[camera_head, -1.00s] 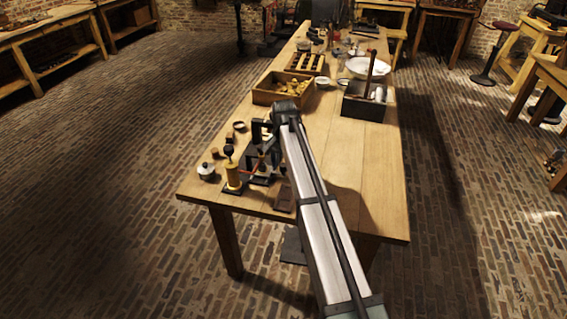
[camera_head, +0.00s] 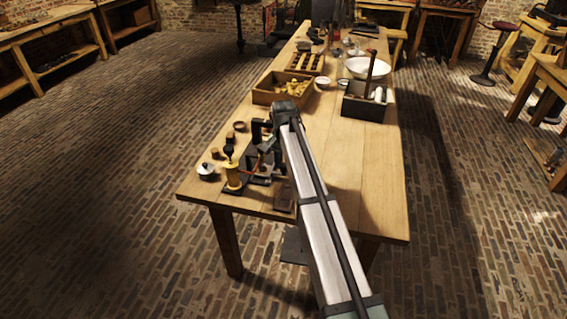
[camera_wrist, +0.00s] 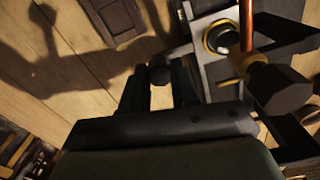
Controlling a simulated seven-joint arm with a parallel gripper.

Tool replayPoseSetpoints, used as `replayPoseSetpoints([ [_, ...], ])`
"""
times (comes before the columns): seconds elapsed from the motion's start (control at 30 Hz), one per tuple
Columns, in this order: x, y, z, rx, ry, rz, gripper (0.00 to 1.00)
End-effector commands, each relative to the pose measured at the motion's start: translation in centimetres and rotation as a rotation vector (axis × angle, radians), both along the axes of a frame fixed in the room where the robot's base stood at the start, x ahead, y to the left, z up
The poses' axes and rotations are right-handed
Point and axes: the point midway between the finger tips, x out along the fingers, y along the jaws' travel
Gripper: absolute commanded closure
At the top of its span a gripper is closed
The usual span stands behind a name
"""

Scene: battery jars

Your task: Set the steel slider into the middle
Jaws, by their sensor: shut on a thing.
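My gripper (camera_wrist: 161,90) points down at the apparatus near the left front of the table. In the wrist view its two dark fingers are closed about a small dark, round-ended piece (camera_wrist: 161,75), which appears to be the steel slider; most of it is hidden between the fingers. In the head view the gripper is largely hidden by my arm, beside the apparatus (camera_head: 262,176). Whether the slider touches the apparatus cannot be told.
A yellow coil (camera_head: 233,177) with a dark top and a small white pot (camera_head: 206,170) stand left of the apparatus. A wooden box of yellowish pieces (camera_head: 262,98) and a dark toolbox (camera_head: 352,108) stand farther back.

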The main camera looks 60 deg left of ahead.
Motion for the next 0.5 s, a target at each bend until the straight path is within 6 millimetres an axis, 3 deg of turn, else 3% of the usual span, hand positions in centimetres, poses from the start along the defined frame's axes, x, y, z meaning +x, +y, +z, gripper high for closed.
replayPoseSetpoints([
  [0.4, 5.1, 5.4, 0.1, 0.0, 0.0, -0.001, 1.0],
  [0.5, 5.7, 5.8, 0.0, 0.0, 0.0, -0.001, 1.0],
])
